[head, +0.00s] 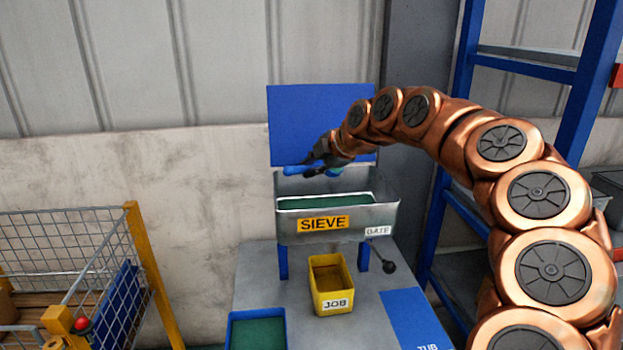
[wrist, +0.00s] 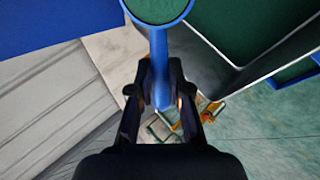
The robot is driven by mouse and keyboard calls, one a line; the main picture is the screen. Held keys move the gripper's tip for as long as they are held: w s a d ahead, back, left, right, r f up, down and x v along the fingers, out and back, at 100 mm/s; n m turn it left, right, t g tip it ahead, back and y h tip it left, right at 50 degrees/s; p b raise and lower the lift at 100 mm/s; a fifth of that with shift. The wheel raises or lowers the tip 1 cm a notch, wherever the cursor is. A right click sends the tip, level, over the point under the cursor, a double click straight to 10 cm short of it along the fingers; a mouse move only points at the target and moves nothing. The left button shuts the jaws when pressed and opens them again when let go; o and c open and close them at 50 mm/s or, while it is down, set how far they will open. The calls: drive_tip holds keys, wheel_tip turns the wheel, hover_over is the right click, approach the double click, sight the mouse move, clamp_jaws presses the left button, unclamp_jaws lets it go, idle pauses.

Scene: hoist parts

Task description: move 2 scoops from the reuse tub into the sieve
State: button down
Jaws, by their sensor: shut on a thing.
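My gripper (head: 311,164) is shut on the handle of a blue scoop (head: 331,171), above the back left of the sieve. In the wrist view the scoop's handle (wrist: 159,68) runs between the fingers (wrist: 160,101). Green material (wrist: 158,8) shows in the scoop's bowl, which is cut off by the frame. The grey metal sieve (head: 290,232) has a SIEVE label and green inside its pale rim. A blue tub (head: 231,334) with green contents is at the bottom left of the table, partly cut off. No label shows on it.
A yellow JOB bin (head: 331,301) stands in front of the sieve. A GATE label and a dark-knobbed lever (head: 389,267) are on the sieve's right. A blue TUB mat (head: 412,318) lies at right. A wire cage (head: 60,250) is left, a blue rack (head: 470,130) right.

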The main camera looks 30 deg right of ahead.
drive_tip(key=shift+s+f+m+t+h+b, duration=0.25)
drive_tip(key=shift+t+b, duration=0.7)
drive_tip(key=shift+b, duration=1.4)
drive_tip(key=shift+w+f+t+y+b, duration=0.1)
drive_tip(key=shift+f+t+b, duration=0.2)
drive_tip(key=shift+t+b, duration=1.35)
drive_tip(key=shift+s+f+m+t+h+b, duration=0.1)
drive_tip(key=shift+f+m+t+h+b, duration=0.15)
drive_tip(key=shift+b, duration=2.8)
drive_tip(key=shift+r+t+b, duration=0.2)
drive_tip(key=shift+t+b, duration=0.15)
drive_tip(key=shift+b, duration=0.3)
drive_tip(key=shift+r+p, duration=0.4)
drive_tip(key=shift+p, duration=0.35)
wheel_tip(320, 180, up, 3)
drive_tip(key=g+p, duration=0.6)
drive_tip(key=p, duration=0.6)
drive_tip(key=n+g+y+p, duration=0.1)
drive_tip(key=g+p, duration=0.5)
drive_tip(key=p, duration=0.6)
drive_tip(key=shift+w+f+n+p, duration=0.1)
drive_tip(key=shift+f+n+p, duration=0.05)
drive_tip(key=shift+n+p, duration=0.2)
drive_tip(key=shift+f+g+p, duration=0.15)
drive_tip(key=shift+g+p, duration=0.15)
drive_tip(key=shift+p, duration=0.1)
drive_tip(key=shift+f, duration=0.15)
